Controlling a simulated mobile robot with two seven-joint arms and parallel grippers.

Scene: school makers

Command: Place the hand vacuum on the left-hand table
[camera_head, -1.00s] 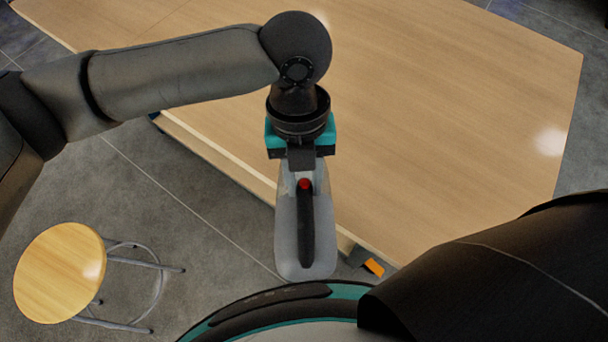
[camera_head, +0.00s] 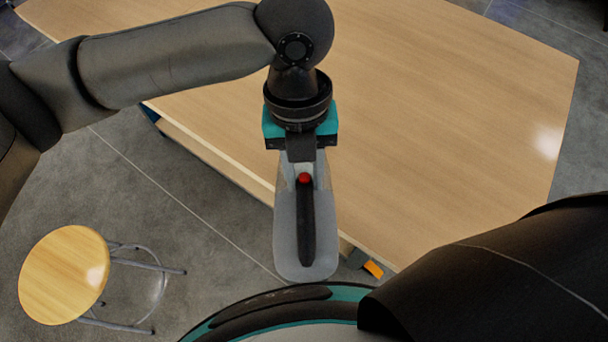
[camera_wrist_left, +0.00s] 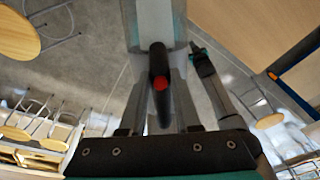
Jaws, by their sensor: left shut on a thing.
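The hand vacuum (camera_head: 286,232) is grey with a black handle and a red button. My left gripper (camera_head: 303,165) is shut on it, and the vacuum points down toward my base in the head view. The vacuum also shows in the left wrist view (camera_wrist_left: 147,25), with its red button near the middle. A large light wooden table (camera_head: 440,110) lies behind and to the right of the gripper. The vacuum's body appears over the table's near edge and the floor. I cannot tell its height above the table. My right gripper is not in view.
A round wooden stool (camera_head: 64,274) with metal legs stands on the grey floor at the lower left. A small orange item (camera_head: 373,269) shows by the table's near corner. The visible tabletop is bare. More stools (camera_wrist_left: 20,133) show in the wrist view.

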